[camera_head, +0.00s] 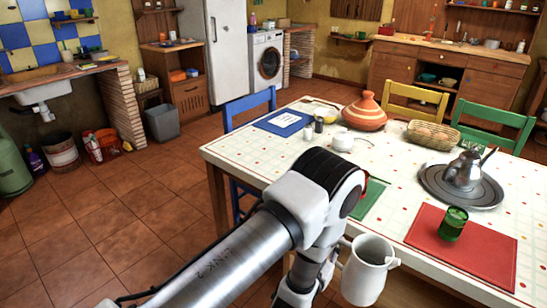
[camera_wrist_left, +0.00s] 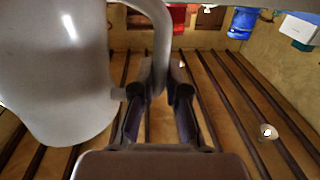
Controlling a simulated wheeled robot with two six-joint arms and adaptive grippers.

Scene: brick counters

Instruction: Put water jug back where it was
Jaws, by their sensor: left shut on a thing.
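The white water jug (camera_head: 368,272) hangs in the air in front of the near edge of the table, roughly upright. In the left wrist view the jug (camera_wrist_left: 60,75) fills the left side, with its handle (camera_wrist_left: 160,35) running down between the fingers. My left gripper (camera_wrist_left: 160,85) is shut on that handle. In the head view my left arm comes in from the lower left, and the fingertips are mostly hidden beside the jug. My right gripper is not in view.
The tiled table (camera_head: 312,165) holds a red mat (camera_head: 480,258) with a green glass (camera_head: 453,224), a metal kettle (camera_head: 465,170) on a grey tray, a clay tagine (camera_head: 364,115) and a basket (camera_head: 433,134). Chairs stand around it. The floor at left (camera_head: 90,235) is clear.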

